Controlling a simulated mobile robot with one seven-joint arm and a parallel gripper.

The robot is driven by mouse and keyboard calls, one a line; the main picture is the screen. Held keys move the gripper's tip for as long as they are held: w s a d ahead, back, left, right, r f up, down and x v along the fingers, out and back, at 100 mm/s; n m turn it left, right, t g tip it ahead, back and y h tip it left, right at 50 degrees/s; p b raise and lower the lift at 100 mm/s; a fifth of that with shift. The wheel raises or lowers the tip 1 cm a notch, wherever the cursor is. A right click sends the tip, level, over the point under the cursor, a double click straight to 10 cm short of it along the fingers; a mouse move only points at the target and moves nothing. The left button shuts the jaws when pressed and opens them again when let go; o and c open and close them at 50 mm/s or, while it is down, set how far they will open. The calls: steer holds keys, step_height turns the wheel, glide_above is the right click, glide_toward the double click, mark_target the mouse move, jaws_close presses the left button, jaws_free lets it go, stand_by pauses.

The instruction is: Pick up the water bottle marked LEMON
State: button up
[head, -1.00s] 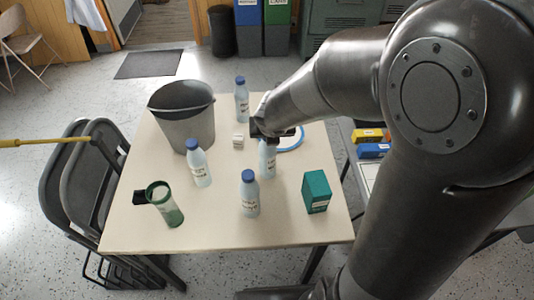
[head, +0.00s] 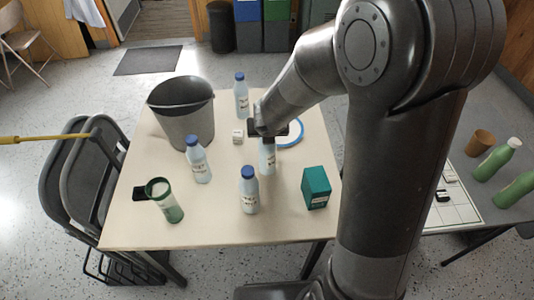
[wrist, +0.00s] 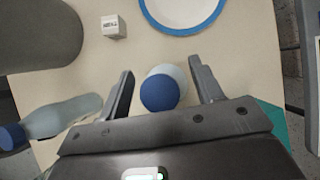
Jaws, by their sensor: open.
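Several pale blue water bottles with blue caps stand on the table. One bottle (head: 267,160) is under my gripper (head: 268,136), which hides its top. In the wrist view its blue cap (wrist: 160,93) lies between the two spread fingers of my gripper (wrist: 161,75), with a gap on each side. My gripper is open and holds nothing. Another bottle (head: 249,190) stands at the front, one (head: 198,160) to the left and one (head: 241,97) at the back. Their labels are too small to read for certain, so I cannot tell which says LEMON.
A side table (head: 460,205) with green bottles is at right.

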steer(key=shift+w+f, duration=0.1)
steer(key=shift+f, duration=0.1)
steer(key=shift+c, duration=0.6)
jaws_close()
